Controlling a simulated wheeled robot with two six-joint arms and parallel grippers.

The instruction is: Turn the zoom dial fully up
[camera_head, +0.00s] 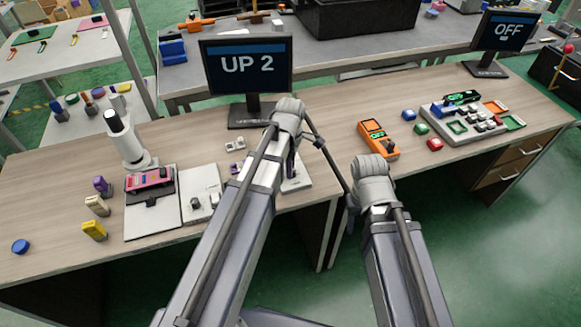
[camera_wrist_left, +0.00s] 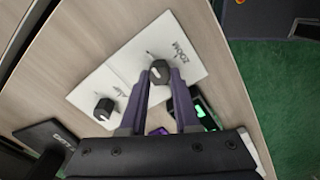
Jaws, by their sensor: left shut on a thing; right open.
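The zoom dial (camera_wrist_left: 160,72) is a dark faceted knob with a pale mark. It sits on a white plate (camera_wrist_left: 193,42) lettered ZOOM. My left gripper (camera_wrist_left: 161,75) has its two purple-grey fingers on either side of the dial, shut on it. In the head view my left arm hides the dial, and part of the plate (camera_head: 299,183) shows beside the arm. A monitor (camera_head: 247,66) behind it reads "UP 2". My right arm is in the head view, but its gripper does not show.
A second dark knob (camera_wrist_left: 104,108) is on a white plate beside the zoom dial. An orange handheld meter (camera_head: 377,138) and a grey panel with buttons (camera_head: 463,125) are to the right. A white microscope-like device (camera_head: 127,140) stands left. A monitor (camera_head: 502,36) reads "OFF".

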